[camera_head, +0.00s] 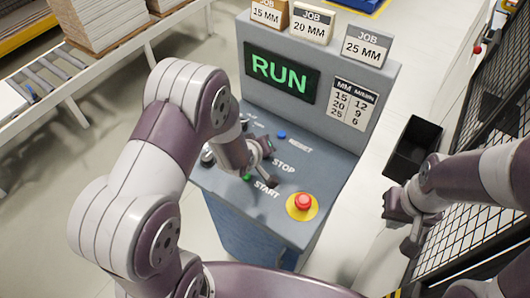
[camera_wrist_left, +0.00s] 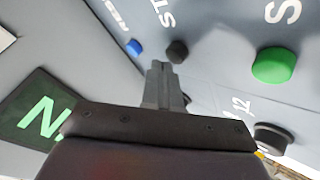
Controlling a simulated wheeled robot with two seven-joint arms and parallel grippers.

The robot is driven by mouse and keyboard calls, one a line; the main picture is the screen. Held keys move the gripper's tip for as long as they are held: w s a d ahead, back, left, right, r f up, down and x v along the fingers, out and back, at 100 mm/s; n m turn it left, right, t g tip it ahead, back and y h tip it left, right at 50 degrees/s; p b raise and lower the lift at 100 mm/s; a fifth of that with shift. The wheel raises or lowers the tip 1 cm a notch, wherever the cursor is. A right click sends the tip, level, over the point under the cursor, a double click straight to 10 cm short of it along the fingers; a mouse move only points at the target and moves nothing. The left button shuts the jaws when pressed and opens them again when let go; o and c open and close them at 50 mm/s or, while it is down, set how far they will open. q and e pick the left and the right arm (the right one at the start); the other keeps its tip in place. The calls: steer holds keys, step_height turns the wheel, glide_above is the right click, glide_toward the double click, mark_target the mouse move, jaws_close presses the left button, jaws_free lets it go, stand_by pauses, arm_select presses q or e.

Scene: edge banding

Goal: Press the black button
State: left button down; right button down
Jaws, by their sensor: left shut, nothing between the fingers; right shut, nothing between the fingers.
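The black button (camera_wrist_left: 177,51) sits by the STOP label, between the blue button (camera_wrist_left: 134,47) and the large green button (camera_wrist_left: 273,65) in the left wrist view. My left gripper (camera_wrist_left: 161,72) is shut, its fingertips just short of the black button in that view; I cannot tell if they touch it. In the head view my left gripper (camera_head: 266,148) is over the panel beside STOP, and the black button is hard to tell apart from the dark fingers. My right gripper (camera_head: 402,222) is shut and empty, right of the console.
The grey console (camera_head: 335,160) has a screen reading RUN (camera_head: 281,73), a red emergency button (camera_head: 303,202) on a yellow disc and job cards on top. A black knob (camera_wrist_left: 272,138) is near the left gripper. A black bin (camera_head: 416,143) and mesh fence (camera_head: 470,205) stand at right.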

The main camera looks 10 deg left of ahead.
arm_select(q)
steer(key=shift+f+b, duration=0.4)
steer(key=shift+f, duration=0.1)
stand_by(0.3)
steer(key=shift+r, duration=0.1)
steer(key=shift+r+p, duration=0.75)
steer(key=shift+r, duration=0.1)
step_height(320, 180, up, 5)
steer(key=p, duration=0.4)
stand_by(0.9)
